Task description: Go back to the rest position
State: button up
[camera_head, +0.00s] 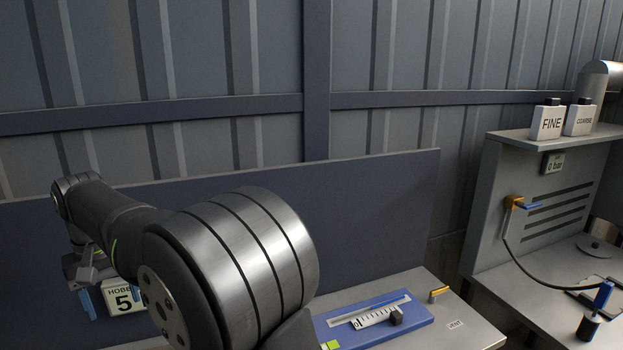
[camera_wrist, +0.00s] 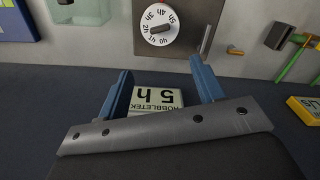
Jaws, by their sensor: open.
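My gripper (camera_wrist: 162,80) is open in the wrist view, with its two blue fingers spread wide and nothing between their tips. A sign reading "HOBBLETEK 5 h" (camera_wrist: 157,98) shows upside down between the fingers, apart from them. In the head view my gripper (camera_head: 108,296) is at the far left, partly hidden behind my arm. The same sign (camera_head: 122,299) shows there beside a blue finger. I cannot tell how far the gripper is from the sign.
A timer dial (camera_wrist: 157,25) faces the wrist camera beyond the fingertips. A blue gauge plate (camera_head: 372,322) lies on the bench, near an orange-handled vent valve (camera_head: 438,294). A cabinet at right carries FINE (camera_head: 547,122) and COARSE (camera_head: 580,119) boxes. A dark panel stands behind my arm.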

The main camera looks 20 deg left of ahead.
notch_tip(320, 180, down, 17)
jog(key=shift+d+r, duration=0.1)
jog(key=shift+r+m, duration=0.1)
jog(key=shift+m, duration=0.3)
jog(key=m, duration=0.3)
jog(key=shift+m, duration=0.4)
jog(key=m, duration=0.5)
jog(key=shift+r, duration=2.25)
jog(key=c, duration=0.6)
jog(key=w+d+r+m+g+y, duration=0.1)
jog(key=w+r+m+g, duration=0.1)
jog(key=w+r+m, duration=0.3)
jog(key=w+d+r+m+g+y, duration=0.1)
jog(key=d+r+m+g, duration=0.15)
jog(key=r, duration=0.35)
jog(key=shift+c, duration=0.2)
jog(key=shift+m+t, duration=0.25)
jog(key=shift+m, duration=0.2)
jog(key=x, duration=1.6)
jog(key=shift+a+f, duration=0.35)
